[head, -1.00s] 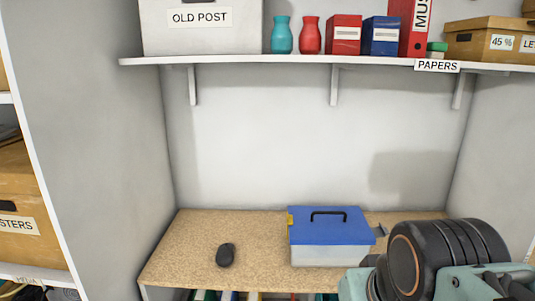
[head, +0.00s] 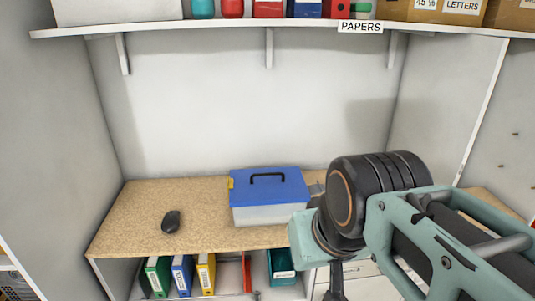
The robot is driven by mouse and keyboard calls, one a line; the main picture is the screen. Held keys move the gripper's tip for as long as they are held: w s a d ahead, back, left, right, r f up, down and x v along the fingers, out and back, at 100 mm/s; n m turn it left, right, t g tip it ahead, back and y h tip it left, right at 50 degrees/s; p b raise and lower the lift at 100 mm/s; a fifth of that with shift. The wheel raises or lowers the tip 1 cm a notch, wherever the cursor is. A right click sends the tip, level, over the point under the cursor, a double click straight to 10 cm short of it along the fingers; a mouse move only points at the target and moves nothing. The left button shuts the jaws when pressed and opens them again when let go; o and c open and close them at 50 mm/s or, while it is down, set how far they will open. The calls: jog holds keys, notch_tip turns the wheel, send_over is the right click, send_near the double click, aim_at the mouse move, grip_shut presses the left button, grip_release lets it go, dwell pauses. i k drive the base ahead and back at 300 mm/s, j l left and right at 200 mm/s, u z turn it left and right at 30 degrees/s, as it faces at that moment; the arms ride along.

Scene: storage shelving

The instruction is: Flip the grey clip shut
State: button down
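A box with a blue lid (head: 262,190), a black handle and a pale translucent body stands on the desk; its lid looks closed. The grey clip (head: 316,189) sticks out from the box's right side, partly hidden behind my arm. A yellow clip (head: 231,183) sits on the left side and looks flat against the box. A dark part of my gripper (head: 335,284) shows below my arm, in front of the desk and lower right of the box. Its fingertips are not clear, and I see nothing held.
A black mouse (head: 171,221) lies on the desk (head: 135,215), left of the box. Several binders stand under the desktop, among them a green one (head: 157,276). A shelf (head: 205,27) runs above. The desk between mouse and box is clear.

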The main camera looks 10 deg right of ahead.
aim_at(318, 188)
jog(key=l+u, duration=0.1)
jog(key=l, duration=0.35)
jog(key=k+l+u, duration=0.1)
jog(key=l, duration=0.35)
jog(key=k+l, duration=0.1)
jog(key=l, duration=0.35)
jog(key=k+l+u, duration=0.15)
jog(key=l, duration=0.3)
jog(key=i+l+u, duration=0.15)
jog(key=i+l, duration=0.2)
jog(key=i+l+z, duration=0.15)
jog(key=i+l, duration=0.25)
jog(key=i+l+z, duration=0.1)
jog(key=z, duration=0.15)
jog(key=i, duration=0.1)
